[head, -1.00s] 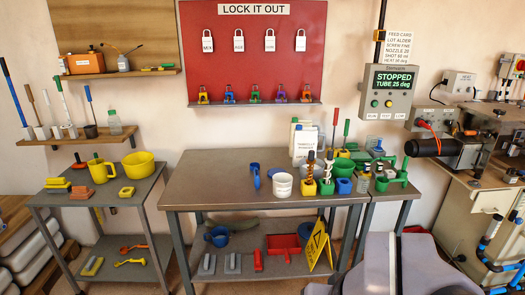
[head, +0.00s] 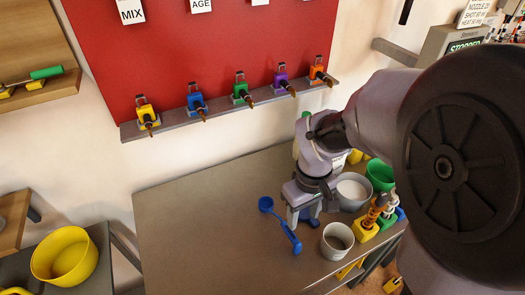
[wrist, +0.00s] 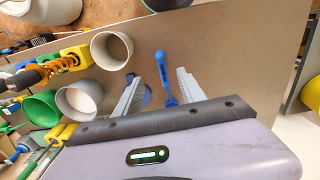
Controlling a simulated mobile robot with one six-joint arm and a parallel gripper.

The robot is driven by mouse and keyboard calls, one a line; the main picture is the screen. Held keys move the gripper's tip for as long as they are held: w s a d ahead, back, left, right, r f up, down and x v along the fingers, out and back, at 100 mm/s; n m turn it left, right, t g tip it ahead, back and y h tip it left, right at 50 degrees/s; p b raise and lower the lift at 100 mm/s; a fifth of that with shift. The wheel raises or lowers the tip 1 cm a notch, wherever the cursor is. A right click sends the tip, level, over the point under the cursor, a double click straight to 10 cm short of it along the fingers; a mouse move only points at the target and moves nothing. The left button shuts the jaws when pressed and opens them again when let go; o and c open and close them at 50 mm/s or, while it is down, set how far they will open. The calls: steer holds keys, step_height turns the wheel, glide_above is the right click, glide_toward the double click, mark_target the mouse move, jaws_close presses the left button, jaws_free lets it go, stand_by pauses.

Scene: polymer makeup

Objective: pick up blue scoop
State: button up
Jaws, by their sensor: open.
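The blue scoop (head: 288,230) lies on the grey metal table, its round bowl toward the back and its handle toward the front. My gripper (head: 305,217) points down just right of the scoop in the head view, open and apart from it. In the wrist view, the scoop's handle (wrist: 162,68) shows between the two spread fingers of my gripper (wrist: 158,76). The bowl end there is mostly hidden by the gripper body. Another blue item shows behind the left finger, too covered to identify.
A pale cup (head: 337,240) stands close right of the scoop's handle. A white tub (head: 352,191), a green container (head: 380,174) and a yellow holder (head: 365,232) crowd the right side. A shelf with several coloured locks (head: 240,106) runs behind. The table's left part (head: 185,225) is clear.

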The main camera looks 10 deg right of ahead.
mark_target(297, 242)
steer(key=f+b, duration=0.1)
steer(key=f, duration=0.2)
steer(key=f+b, duration=0.2)
steer(key=f, duration=0.1)
steer(key=f+b, duration=0.1)
steer(key=f, duration=0.3)
steer(key=shift+s+d+f, duration=0.1)
steer(key=shift+s+d, duration=0.15)
steer(key=shift+s, duration=0.1)
steer(key=f+b, duration=0.1)
steer(key=f, duration=0.1)
steer(key=f+b, duration=0.1)
steer(key=f, duration=0.1)
steer(key=w+f+b, duration=0.1)
steer(key=f+b, duration=0.1)
steer(key=shift+a+f, duration=0.15)
steer(key=shift+a, duration=0.15)
steer(key=shift+r, duration=0.2)
steer(key=shift+c, duration=0.7)
jaws_close()
